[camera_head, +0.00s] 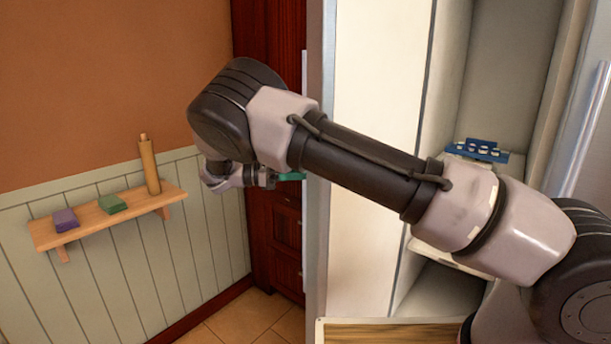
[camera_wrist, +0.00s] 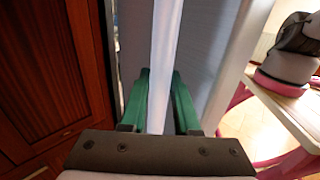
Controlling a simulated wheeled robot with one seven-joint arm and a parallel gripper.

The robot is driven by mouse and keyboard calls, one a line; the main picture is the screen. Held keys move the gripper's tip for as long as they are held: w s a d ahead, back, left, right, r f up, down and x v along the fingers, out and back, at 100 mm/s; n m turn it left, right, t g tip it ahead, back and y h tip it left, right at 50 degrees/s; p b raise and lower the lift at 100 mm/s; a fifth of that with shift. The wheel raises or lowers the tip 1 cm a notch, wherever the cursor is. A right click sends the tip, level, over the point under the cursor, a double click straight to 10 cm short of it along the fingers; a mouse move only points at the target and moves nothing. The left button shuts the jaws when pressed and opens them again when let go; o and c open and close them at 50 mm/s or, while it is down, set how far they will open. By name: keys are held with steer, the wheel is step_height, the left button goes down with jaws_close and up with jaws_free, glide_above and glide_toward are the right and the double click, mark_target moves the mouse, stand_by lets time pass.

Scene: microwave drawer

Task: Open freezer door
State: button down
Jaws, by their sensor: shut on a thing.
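The freezer door (camera_head: 375,120) stands swung open in the head view, its pale inner face and narrow grey edge showing. The open compartment (camera_head: 505,80) shows to its right. The door's long vertical handle (camera_wrist: 165,50) runs through the middle of the wrist view, in front of the grey door face (camera_wrist: 205,60). My gripper (camera_wrist: 160,85) has its green fingers on either side of the handle, shut on it. In the head view my gripper (camera_head: 290,177) is at the door's outer left side, its tips partly hidden by the door edge.
A blue object (camera_head: 476,150) sits on a shelf inside the compartment. A second door with a silver handle (camera_head: 590,125) is at the far right. Dark red wooden cabinets (camera_head: 272,225) stand behind the open door. A wall shelf (camera_head: 105,215) with small items is on the left.

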steer(key=shift+w+d+r, duration=0.1)
steer(key=shift+w+d, duration=0.05)
steer(key=shift+w, duration=0.1)
steer(key=c, duration=0.7)
jaws_free()
steer(key=shift+d, duration=0.1)
steer(key=shift+o, duration=0.2)
steer(key=shift+s, duration=0.1)
steer(key=a, duration=1.1)
steer(key=shift+s, duration=0.25)
